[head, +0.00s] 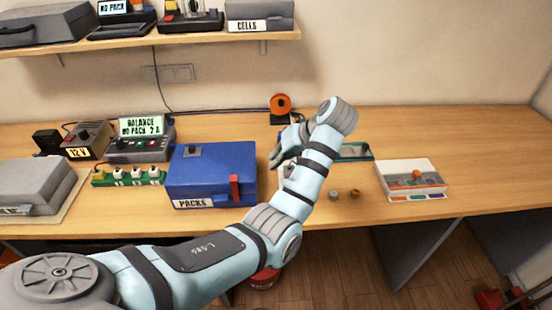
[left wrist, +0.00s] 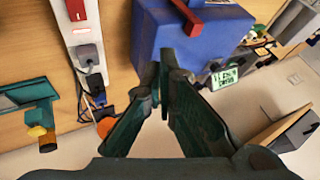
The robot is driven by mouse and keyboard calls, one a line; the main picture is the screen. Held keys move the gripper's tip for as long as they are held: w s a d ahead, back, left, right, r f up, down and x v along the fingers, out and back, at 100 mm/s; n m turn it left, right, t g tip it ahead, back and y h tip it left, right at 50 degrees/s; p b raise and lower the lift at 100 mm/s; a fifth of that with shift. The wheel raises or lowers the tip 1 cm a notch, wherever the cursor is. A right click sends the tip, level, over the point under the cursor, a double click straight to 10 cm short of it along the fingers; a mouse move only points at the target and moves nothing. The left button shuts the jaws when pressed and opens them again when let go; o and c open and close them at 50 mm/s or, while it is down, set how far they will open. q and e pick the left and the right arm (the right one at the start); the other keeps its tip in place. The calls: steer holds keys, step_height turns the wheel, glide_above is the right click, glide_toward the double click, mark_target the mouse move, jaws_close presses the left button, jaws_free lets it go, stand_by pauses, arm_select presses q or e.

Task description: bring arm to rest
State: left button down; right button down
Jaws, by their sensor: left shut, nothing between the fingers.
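My left arm comes in from the left of the head view and reaches over the bench, bent at the elbow. My left gripper (head: 280,155) is beside the right side of the blue PACKS box (head: 212,180), partly hidden by my own wrist. In the left wrist view the gripper's fingers (left wrist: 168,75) are together and hold nothing. The blue box also shows there (left wrist: 205,35), just beyond the fingertips. My right gripper is not in view.
A white box with coloured marks (head: 410,178) stands to the right on the bench (head: 490,150). A green board with white plugs (head: 128,177), a grey case (head: 35,185) and the BALANCE charger (head: 140,142) stand left. Bare bench lies at far right.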

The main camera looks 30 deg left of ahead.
arm_select(q)
steer(key=s+a+f+m+t+h, duration=0.1)
steer(key=s+f+m, duration=0.1)
steer(key=s+f, duration=0.55)
steer(key=s+a+f+m+t+h, duration=0.15)
steer(key=s+f, duration=0.35)
steer(key=f, duration=0.5)
steer(key=s+d+f+m+h, duration=0.1)
steer(key=s+d+m+h, duration=0.15)
steer(key=s, duration=0.65)
steer(key=s+d+m+h, duration=0.2)
steer(key=s+d+m, duration=0.1)
steer(key=s, duration=0.6)
step_height(320, 180, down, 22)
steer(key=s+a+b, duration=0.1)
steer(key=a+b, duration=0.1)
steer(key=s+f+g+b, duration=0.1)
steer(key=s+f+g, duration=0.1)
steer(key=s+f, duration=1.2)
steer(key=shift+n+b, duration=0.3)
steer(key=shift+b, duration=0.1)
